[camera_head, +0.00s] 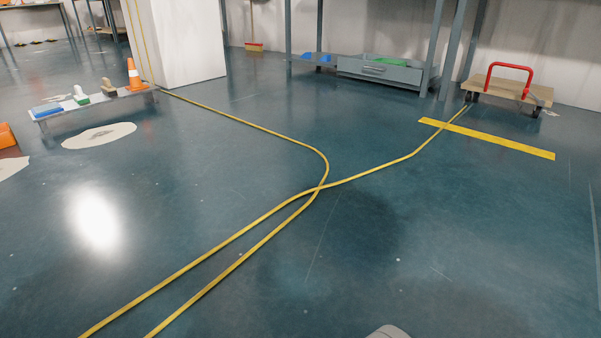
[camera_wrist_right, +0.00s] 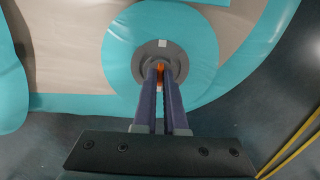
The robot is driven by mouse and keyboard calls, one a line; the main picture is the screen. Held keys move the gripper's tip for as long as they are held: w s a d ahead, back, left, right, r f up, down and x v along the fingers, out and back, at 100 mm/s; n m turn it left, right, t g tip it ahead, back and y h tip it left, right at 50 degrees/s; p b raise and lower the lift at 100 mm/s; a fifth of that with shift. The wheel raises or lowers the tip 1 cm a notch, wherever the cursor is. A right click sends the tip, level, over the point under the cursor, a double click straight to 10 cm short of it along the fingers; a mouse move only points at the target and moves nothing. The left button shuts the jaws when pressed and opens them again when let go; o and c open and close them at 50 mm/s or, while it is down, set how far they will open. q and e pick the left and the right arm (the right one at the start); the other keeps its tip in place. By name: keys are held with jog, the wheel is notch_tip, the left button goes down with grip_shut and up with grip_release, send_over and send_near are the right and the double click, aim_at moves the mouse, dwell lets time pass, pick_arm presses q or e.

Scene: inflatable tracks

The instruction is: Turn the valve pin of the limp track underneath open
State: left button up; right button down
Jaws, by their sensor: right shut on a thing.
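In the right wrist view, a beige track (camera_wrist_right: 75,50) with turquoise edging fills the upper part. On it is a round turquoise patch (camera_wrist_right: 120,62) with a dark grey valve ring (camera_wrist_right: 178,57) at its middle. A small orange valve pin (camera_wrist_right: 160,68) shows inside the ring. My right gripper (camera_wrist_right: 161,76) reaches into the valve ring, with its two fingers close together and shut on the orange pin. The fingers hide part of the pin. The white mark (camera_wrist_right: 163,43) sits at the top of the ring. My left gripper is in neither view.
In the head view, yellow lines (camera_head: 250,205) cross the open blue-green floor. A low bench (camera_head: 95,108) with a cone stands at the left, a trolley (camera_head: 510,90) at the right, and a shelf with a drawer (camera_head: 380,72) at the back. The middle floor is clear.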

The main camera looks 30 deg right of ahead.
dwell(0.6)
jog(key=n+p, duration=0.2)
jog(key=n, duration=0.1)
jog(key=shift+r, duration=0.15)
jog(key=n+p, duration=0.2)
jog(key=n, duration=0.2)
jog(key=shift+n, duration=0.4)
jog(key=n, duration=0.5)
jog(key=shift+p, duration=0.4)
jog(key=n, duration=0.4)
jog(key=shift+f, duration=0.2)
jog(key=shift+n, duration=0.6)
